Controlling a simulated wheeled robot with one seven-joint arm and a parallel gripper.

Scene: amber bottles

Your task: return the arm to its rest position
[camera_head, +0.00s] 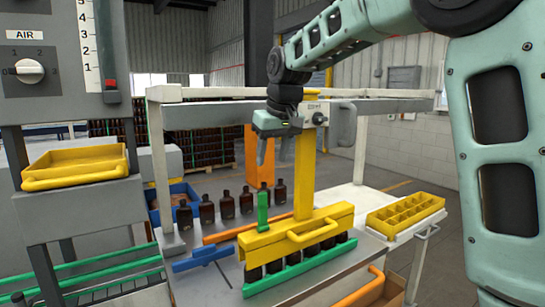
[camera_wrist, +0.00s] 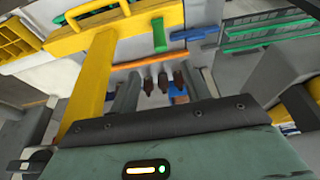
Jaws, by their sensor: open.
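My gripper (camera_head: 274,160) hangs in the air, fingers pointing down, to the left of the yellow post (camera_head: 306,175). Its jaws are apart with nothing between them. The wrist view shows two grey fingers (camera_wrist: 160,90) spread apart. My arm reaches in from the upper right of the head view. Several dark amber bottles (camera_head: 227,206) stand upright in a row below the gripper; some show between the fingers in the wrist view (camera_wrist: 163,82). More bottles (camera_head: 300,256) stand beneath a yellow holder with a handle (camera_head: 300,235).
The yellow post rises close to my gripper. A pale frame bar (camera_head: 225,92) runs behind it. A yellow divided tray (camera_head: 405,212) lies on a white side table at right. A control cabinet (camera_head: 60,60) and yellow bin (camera_head: 75,166) stand at left. A green upright block (camera_head: 263,211) stands by the holder.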

